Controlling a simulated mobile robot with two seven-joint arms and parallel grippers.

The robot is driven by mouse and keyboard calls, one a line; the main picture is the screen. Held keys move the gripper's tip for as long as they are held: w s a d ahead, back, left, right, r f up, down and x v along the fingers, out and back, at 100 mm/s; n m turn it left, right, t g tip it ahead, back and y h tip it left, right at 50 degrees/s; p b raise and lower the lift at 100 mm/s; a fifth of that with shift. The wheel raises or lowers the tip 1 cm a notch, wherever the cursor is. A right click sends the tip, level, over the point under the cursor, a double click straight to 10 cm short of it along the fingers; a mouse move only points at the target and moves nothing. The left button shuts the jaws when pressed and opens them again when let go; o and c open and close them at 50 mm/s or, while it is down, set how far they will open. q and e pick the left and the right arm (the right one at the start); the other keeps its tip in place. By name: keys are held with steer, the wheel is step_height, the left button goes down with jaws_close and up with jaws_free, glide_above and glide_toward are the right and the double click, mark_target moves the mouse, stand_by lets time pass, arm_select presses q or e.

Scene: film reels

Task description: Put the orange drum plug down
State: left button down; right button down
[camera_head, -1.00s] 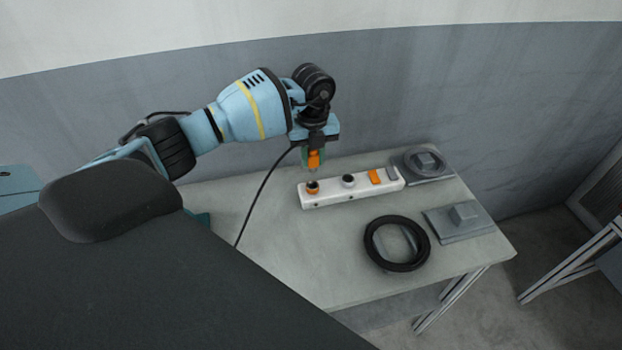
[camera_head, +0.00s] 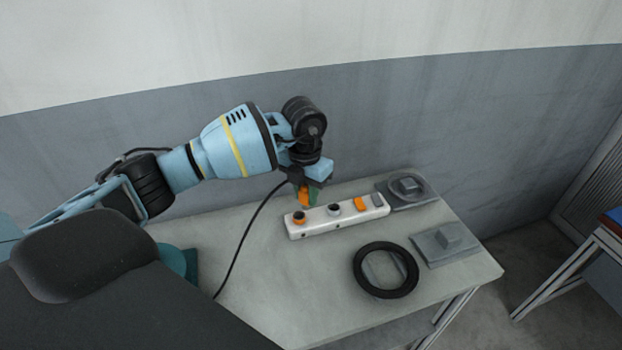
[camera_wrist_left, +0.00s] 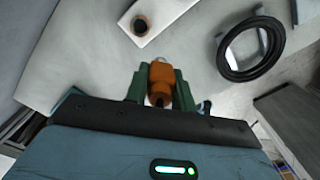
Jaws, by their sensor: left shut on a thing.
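The orange drum plug (camera_head: 304,196) is held in my left gripper (camera_head: 306,199), whose green fingers are shut on it. In the left wrist view the plug (camera_wrist_left: 160,80) sits between the two green fingers. In the head view the plug hangs at the back edge of the white socket strip (camera_head: 335,222), near its orange-ringed socket (camera_head: 299,217). I cannot tell if its tip touches anything. The strip's end (camera_wrist_left: 165,12) shows beyond the plug in the left wrist view. My right gripper is not in view.
Two grey square-topped bases (camera_head: 452,257) (camera_head: 415,202) sit at the table's right side. A black cable (camera_head: 238,252) runs along the left. The front left of the table is clear.

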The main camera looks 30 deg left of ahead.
arm_select(q)
steer(key=s+d+r+m, duration=0.1)
steer(key=s+d+m, duration=0.2)
steer(key=m, duration=0.9)
steer(key=s+d+r+m, duration=0.1)
steer(key=s+d+m, duration=0.2)
steer(key=s+m, duration=0.4)
steer(key=s+d+r+m, duration=0.1)
steer(key=s+d+m, duration=0.2)
steer(key=m, duration=1.3)
steer(key=shift+s+d+r+m, duration=0.2)
steer(key=shift+s+r+m, duration=0.15)
steer(key=shift+s, duration=0.9)
steer(key=shift+a, duration=0.1)
